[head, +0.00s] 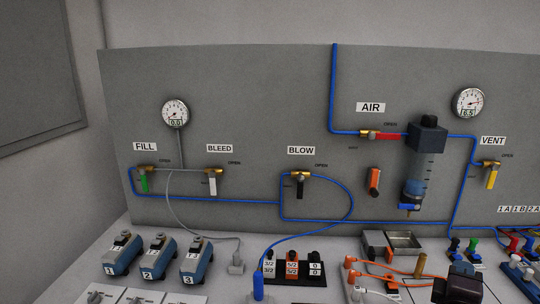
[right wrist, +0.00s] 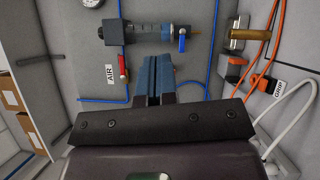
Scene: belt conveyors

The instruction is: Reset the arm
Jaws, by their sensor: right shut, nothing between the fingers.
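My right gripper (head: 464,270) shows at the lower right of the head view, above the bench and in front of the panel. In the right wrist view its two blue-grey fingers (right wrist: 155,80) are together with nothing between them. They point toward the panel, near the filter unit. No object is held. My left gripper is in neither view.
A grey panel (head: 250,110) carries blue hoses, gauges and valves labelled FILL, BLEED, BLOW, AIR and VENT. A filter unit (head: 425,160) hangs right of centre. Numbered blue devices (head: 158,257), a metal tray (head: 403,240), orange cables (head: 372,272) and coloured connectors crowd the bench.

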